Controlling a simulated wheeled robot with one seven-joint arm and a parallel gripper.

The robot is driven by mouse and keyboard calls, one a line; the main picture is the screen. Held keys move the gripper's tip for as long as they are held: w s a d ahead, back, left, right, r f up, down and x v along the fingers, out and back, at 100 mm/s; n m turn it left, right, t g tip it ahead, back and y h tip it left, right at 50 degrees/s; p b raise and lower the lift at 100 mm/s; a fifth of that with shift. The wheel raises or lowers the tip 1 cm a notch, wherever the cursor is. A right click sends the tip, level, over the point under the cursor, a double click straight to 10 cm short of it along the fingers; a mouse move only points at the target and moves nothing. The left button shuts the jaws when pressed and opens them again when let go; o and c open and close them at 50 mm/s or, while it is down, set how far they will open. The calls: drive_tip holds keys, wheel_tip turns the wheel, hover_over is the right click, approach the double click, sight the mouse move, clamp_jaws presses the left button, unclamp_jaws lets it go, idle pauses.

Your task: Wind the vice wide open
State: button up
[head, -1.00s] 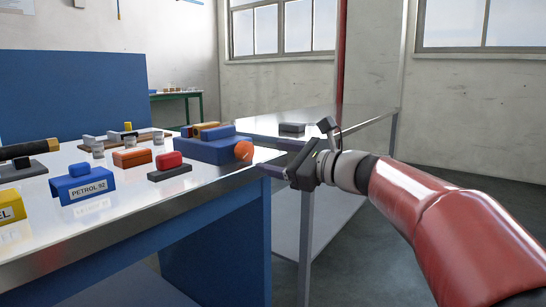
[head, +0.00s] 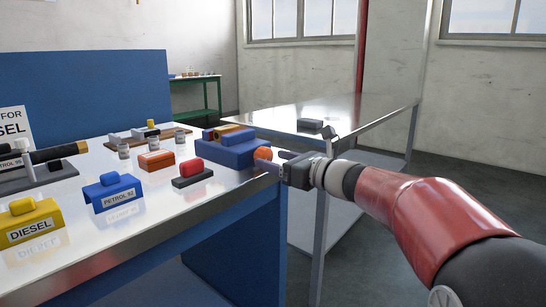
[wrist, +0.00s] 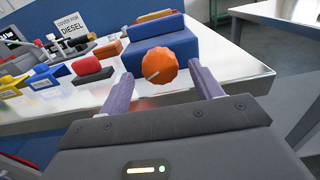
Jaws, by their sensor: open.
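The blue vice (head: 226,150) stands near the right end of the metal-topped bench, with a yellowish piece (head: 237,135) at its top. Its orange round knob (head: 263,154) faces my gripper. In the wrist view the knob (wrist: 161,65) shows a pale line mark and lies between and just beyond my fingertips. My gripper (head: 280,161) is open, with one finger on each side of the knob's line. In the wrist view the gripper (wrist: 165,82) looks empty, and I cannot tell whether either finger touches the knob. The vice's jaw gap is not clear.
A red block on a dark base (head: 192,173), an orange block (head: 156,161), a blue PETROL 92 cover (head: 114,193) and a yellow DIESEL cover (head: 31,224) stand on the bench. A second metal table (head: 365,112) bears a dark block (head: 310,125).

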drive_tip(key=shift+w+a, duration=0.45)
drive_tip(key=shift+a, duration=0.15)
drive_tip(key=c, duration=1)
drive_tip(key=shift+o, duration=0.2)
drive_tip(key=n+b, duration=0.2)
drive_tip(key=b, duration=0.1)
drive_tip(key=n+b, duration=0.1)
drive_tip(key=b, duration=0.1)
drive_tip(key=shift+f+n, duration=0.25)
drive_tip(key=shift+n, duration=0.15)
drive_tip(key=shift+r+n, duration=0.2)
drive_tip(key=shift+n, duration=0.2)
